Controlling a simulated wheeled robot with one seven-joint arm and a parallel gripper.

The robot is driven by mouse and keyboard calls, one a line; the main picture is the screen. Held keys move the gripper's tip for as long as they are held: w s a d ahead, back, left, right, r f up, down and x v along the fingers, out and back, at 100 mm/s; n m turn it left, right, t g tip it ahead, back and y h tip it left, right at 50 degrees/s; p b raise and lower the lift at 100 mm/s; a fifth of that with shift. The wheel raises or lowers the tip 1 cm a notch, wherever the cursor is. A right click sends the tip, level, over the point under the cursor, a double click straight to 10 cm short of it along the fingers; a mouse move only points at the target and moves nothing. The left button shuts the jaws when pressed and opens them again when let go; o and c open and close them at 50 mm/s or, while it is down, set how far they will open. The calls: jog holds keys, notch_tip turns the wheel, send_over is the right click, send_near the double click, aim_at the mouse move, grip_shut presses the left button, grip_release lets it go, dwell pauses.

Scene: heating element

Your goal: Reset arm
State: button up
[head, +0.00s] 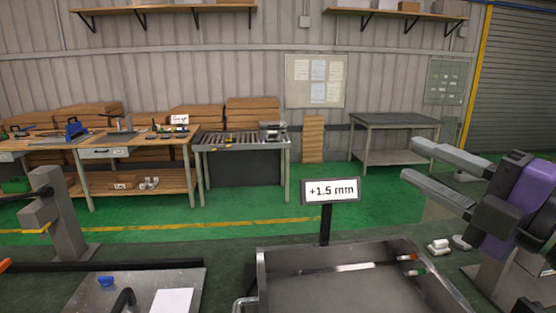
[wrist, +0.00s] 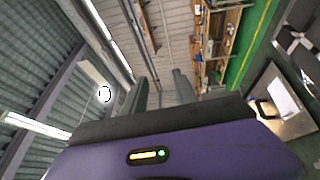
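My gripper (head: 410,160) is at the right of the head view, raised in front of the far grey table. Its purple body is tilted, and its two grey fingers point left. The fingers stand apart with nothing between them. In the wrist view my gripper (wrist: 160,80) also shows two separated fingers with an empty gap. Beyond them are the wall, the roof lights and, at the right, workbenches. Nothing touches the fingers in either view.
A metal tray (head: 262,270) with a "+1.5 mm" display (head: 331,190) is at the front centre. A worktop (head: 190,278) with a white sheet is at the front left. Benches (head: 140,142) and a grey table (head: 395,121) line the wall. Green floor (head: 250,210) between is mostly clear.

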jog(key=s+d+r+m+t+h, duration=0.6)
jog(key=m+t, duration=0.4)
jog(key=m, duration=0.7)
jog(key=s+f+m+g+h, duration=0.25)
jog(key=f+m+h, duration=0.2)
jog(key=f, duration=0.45)
jog(key=s+f+m+g+h, duration=0.25)
jog(key=s+f+m, duration=0.2)
jog(key=f, duration=0.45)
jog(key=s+f+m+g+h, duration=0.1)
jog(key=s+f+m+h, duration=0.25)
jog(key=f+m, duration=0.35)
jog(key=s+a+f+n+g+y, duration=0.3)
jog(key=s+f+n, duration=0.1)
jog(key=s+f, duration=0.5)
jog(key=s+a+f+n+g+y, duration=0.3)
jog(key=s+a+f+n, duration=0.1)
jog(key=s+f, duration=0.5)
jog(key=shift+s+f+y, duration=0.35)
jog(key=shift+f, duration=0.1)
